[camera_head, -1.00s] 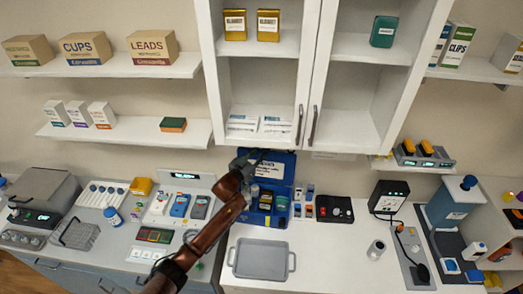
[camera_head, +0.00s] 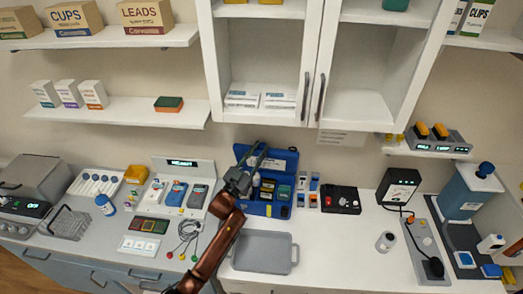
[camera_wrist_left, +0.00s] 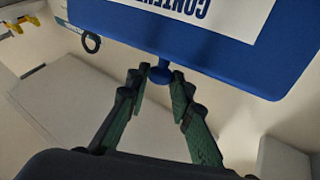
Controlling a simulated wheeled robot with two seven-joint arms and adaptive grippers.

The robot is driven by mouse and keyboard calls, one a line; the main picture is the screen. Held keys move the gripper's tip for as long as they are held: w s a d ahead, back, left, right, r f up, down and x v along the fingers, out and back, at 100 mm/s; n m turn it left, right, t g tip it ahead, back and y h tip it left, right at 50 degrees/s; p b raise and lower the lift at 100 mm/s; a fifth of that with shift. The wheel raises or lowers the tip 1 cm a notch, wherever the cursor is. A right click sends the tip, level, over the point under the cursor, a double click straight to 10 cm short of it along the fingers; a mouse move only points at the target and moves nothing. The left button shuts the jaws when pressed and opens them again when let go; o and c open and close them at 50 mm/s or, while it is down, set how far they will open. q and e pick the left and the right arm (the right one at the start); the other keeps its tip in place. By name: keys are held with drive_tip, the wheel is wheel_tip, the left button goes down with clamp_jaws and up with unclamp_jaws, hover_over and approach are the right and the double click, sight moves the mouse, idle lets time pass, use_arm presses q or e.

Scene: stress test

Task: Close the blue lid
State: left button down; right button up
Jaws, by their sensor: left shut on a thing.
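The blue lid (camera_head: 289,154) stands raised at the back of an open blue case (camera_head: 283,211) on the counter. The lid bears a white label and fills the top of the left wrist view (camera_wrist_left: 120,22). A small blue knob (camera_wrist_left: 160,74) sticks out from its edge. My left gripper (camera_head: 256,152) is at the lid's upper left edge. In the left wrist view its two green-padded fingers (camera_wrist_left: 160,80) are closed on the knob, one on each side. The case holds several small bottles and boxes, partly hidden by the gripper. My right gripper does not show.
A grey tray (camera_head: 263,254) lies in front of the case. Small boxes and a black-and-red device (camera_head: 341,200) stand right of it. A tester (camera_head: 184,187) and cables (camera_head: 188,232) are to the left.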

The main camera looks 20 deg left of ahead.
use_arm(q)
drive_tip(key=shift+s+d+f+m+t+h+b, duration=0.1)
drive_tip(key=shift+s+f+m+t+h+b, duration=0.3)
drive_tip(key=shift+s+b, duration=0.4)
drive_tip(key=shift+s+d+f+m+t+h+b, duration=0.1)
drive_tip(key=shift+s+f+m+t+h+b, duration=0.15)
drive_tip(key=shift+s+f+b, duration=0.55)
drive_tip(key=shift+s+d+f+m+t+h+b, duration=0.1)
drive_tip(key=shift+s+f+m+t+h+b, duration=0.25)
drive_tip(key=shift+b, duration=0.75)
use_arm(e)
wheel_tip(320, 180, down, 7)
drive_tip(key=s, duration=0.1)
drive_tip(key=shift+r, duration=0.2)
use_arm(q)
drive_tip(key=shift+s+r, duration=0.1)
drive_tip(key=shift+r, duration=0.05)
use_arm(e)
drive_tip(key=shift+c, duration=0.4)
